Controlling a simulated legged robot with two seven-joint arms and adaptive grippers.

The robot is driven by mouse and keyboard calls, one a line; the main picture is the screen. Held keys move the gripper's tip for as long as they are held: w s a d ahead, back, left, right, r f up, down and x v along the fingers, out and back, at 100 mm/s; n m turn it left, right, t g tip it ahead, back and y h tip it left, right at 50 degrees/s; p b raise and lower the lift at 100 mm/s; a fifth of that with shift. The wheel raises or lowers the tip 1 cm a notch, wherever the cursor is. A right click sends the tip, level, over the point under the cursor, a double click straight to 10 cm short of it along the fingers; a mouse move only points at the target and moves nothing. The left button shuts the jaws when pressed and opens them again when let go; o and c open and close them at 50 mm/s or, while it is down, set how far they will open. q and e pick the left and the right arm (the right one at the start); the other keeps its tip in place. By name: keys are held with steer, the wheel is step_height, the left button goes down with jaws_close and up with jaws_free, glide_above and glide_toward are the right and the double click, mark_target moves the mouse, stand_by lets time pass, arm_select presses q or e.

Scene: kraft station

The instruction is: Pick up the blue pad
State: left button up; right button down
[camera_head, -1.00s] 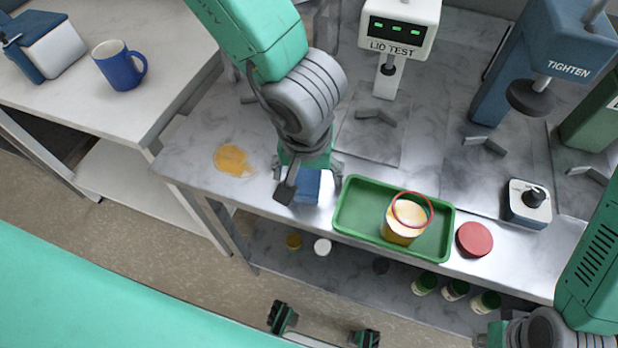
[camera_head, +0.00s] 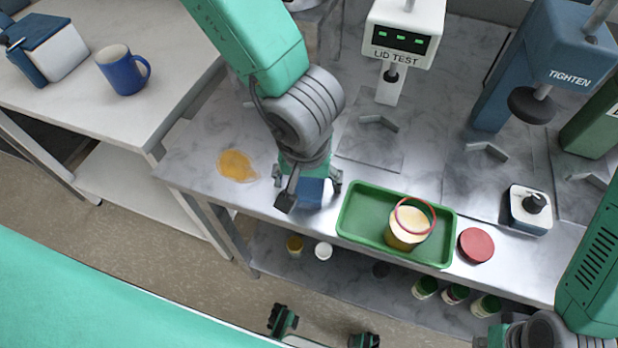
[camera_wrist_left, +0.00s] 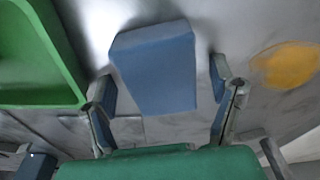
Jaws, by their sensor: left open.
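The blue pad (camera_head: 314,194) lies on the metal table near its front edge, left of the green tray, partly hidden by my left gripper in the head view. In the left wrist view the pad (camera_wrist_left: 155,68) is a blue block between the two fingers, with a gap on both sides. My left gripper (camera_head: 310,187) is open and points down over the pad; its fingers also show in the wrist view (camera_wrist_left: 163,88). My right gripper (camera_head: 323,331) is at the bottom of the head view, in front of the table, fingers wide apart and empty.
The green tray (camera_head: 352,215) holds a yellowish tub with a red ring. A red lid (camera_head: 476,245) lies right of it. An orange spill (camera_head: 236,165) is left of the pad. The lid test stand (camera_head: 400,40) is behind. Several jars stand on the lower shelf.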

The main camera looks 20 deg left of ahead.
arm_select(q)
steer(key=shift+a, duration=0.3)
arm_select(e)
steer(key=shift+a+r, duration=0.1)
steer(key=shift+a, duration=0.2)
